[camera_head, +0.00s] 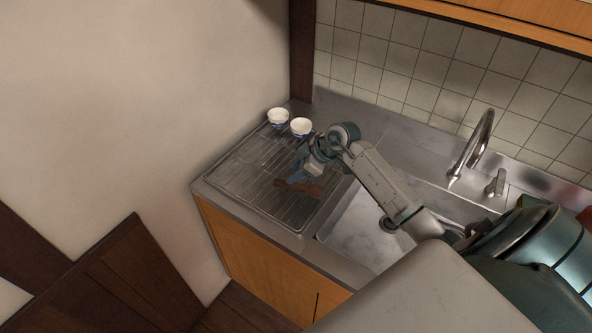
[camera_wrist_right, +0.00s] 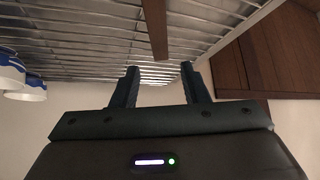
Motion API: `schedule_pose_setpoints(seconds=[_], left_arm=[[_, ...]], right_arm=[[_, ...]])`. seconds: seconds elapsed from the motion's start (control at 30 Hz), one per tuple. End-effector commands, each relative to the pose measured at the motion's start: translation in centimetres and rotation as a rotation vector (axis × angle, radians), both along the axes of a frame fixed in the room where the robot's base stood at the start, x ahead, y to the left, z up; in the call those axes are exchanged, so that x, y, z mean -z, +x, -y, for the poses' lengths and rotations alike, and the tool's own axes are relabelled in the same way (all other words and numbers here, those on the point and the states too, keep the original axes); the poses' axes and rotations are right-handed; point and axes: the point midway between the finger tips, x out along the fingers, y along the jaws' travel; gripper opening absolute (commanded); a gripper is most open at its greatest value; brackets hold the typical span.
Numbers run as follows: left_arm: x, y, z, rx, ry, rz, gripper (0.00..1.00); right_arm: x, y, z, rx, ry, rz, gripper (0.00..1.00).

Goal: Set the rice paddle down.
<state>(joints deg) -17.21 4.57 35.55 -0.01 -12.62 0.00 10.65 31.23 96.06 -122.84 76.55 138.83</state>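The brown rice paddle (camera_head: 313,191) lies on the wire drying rack beside the sink. In the right wrist view a brown strip of the paddle (camera_wrist_right: 154,28) lies against the rack wires, ending near the gap between my fingertips. My right gripper (camera_head: 293,180) is just over the paddle and hides part of it in the head view. Its two fingers (camera_wrist_right: 160,68) are apart with nothing clamped between them. My left gripper is in neither view.
Two white and blue bowls (camera_head: 289,122) stand at the back of the drying rack (camera_head: 240,165). The sink basin (camera_head: 365,235) and faucet (camera_head: 475,145) are to the right. A wall borders the rack on the left. The rack's front left is clear.

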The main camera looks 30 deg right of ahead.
Motion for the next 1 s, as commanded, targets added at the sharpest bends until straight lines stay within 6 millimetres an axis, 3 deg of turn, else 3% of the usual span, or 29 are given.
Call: schedule_pose_setpoints(seconds=[0.27, 0.7, 1.0], left_arm=[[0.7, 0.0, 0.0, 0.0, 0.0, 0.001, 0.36], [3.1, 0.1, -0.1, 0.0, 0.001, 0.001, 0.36], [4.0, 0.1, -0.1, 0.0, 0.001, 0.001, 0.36]], right_arm=[[-1.1, -0.6, 0.8, 0.0, -0.004, 0.003, 0.41], [-6.6, -3.8, 3.9, -0.001, -0.008, 0.0, 0.41], [-9.1, -5.0, 5.1, 0.0, -0.003, 0.001, 0.41]])
